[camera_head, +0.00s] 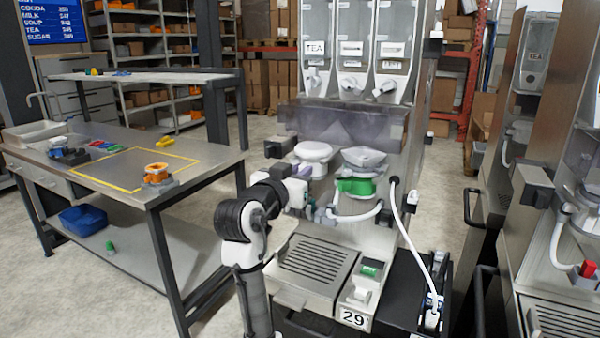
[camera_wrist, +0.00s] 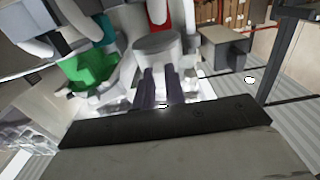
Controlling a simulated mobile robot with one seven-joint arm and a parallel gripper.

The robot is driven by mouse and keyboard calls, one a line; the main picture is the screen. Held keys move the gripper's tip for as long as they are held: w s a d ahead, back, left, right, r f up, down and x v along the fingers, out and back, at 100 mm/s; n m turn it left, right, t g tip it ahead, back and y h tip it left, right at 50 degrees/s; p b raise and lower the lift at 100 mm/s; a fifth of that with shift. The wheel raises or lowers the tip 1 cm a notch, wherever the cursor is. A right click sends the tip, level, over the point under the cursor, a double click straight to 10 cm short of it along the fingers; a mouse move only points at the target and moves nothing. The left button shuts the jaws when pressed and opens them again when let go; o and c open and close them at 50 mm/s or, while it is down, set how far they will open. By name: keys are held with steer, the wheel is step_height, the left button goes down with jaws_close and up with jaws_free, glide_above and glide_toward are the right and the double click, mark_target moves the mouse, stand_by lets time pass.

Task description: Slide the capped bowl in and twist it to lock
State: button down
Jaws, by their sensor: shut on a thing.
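The white capped bowl (camera_head: 313,153) is at the left position under the dispenser, below the clear canisters. My gripper (camera_head: 306,174) is in front of and just below it, and partly hides its lower part. In the wrist view, the two dark fingers of my gripper (camera_wrist: 157,88) are shut on the pale grey-white bowl (camera_wrist: 155,46). A red part (camera_wrist: 157,12) shows beyond it. Whether the bowl is fully seated or turned cannot be told. A second bowl with a green body (camera_head: 356,186) and grey top sits right of it, and its green shows in the wrist view (camera_wrist: 85,68).
A white hose (camera_head: 357,216) loops below the green bowl. The drip tray (camera_head: 314,260) lies below. A dark box (camera_head: 280,147) juts out at the machine's left. A workbench (camera_head: 110,150) stands at left, and another dispenser (camera_head: 540,170) at right.

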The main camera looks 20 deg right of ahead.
stand_by(0.3)
steer(key=shift+w+a+m+g+h, duration=0.2)
steer(key=shift+w+m+g+h, duration=0.05)
steer(key=shift+m+g+h, duration=0.25)
steer(key=shift+w+a+m+g+h, duration=0.2)
steer(key=shift+m+g+h, duration=0.15)
steer(key=shift+g, duration=0.25)
steer(key=shift+w+a+m+g+h, duration=0.1)
steer(key=shift+w+m+g+h, duration=0.2)
steer(key=shift+m+g, duration=0.25)
steer(key=shift+w+m+g+h, duration=0.15)
steer(key=shift+m+g+h, duration=0.2)
steer(key=shift+g, duration=0.4)
steer(key=shift+w+a+m+g, duration=0.1)
steer(key=shift+w+m+g, duration=0.2)
steer(key=shift+m+g, duration=0.3)
steer(key=shift+w+a+m+g, duration=0.1)
steer(key=shift+w+m+g, duration=0.2)
steer(key=shift+g, duration=0.5)
steer(key=shift+h, duration=0.3)
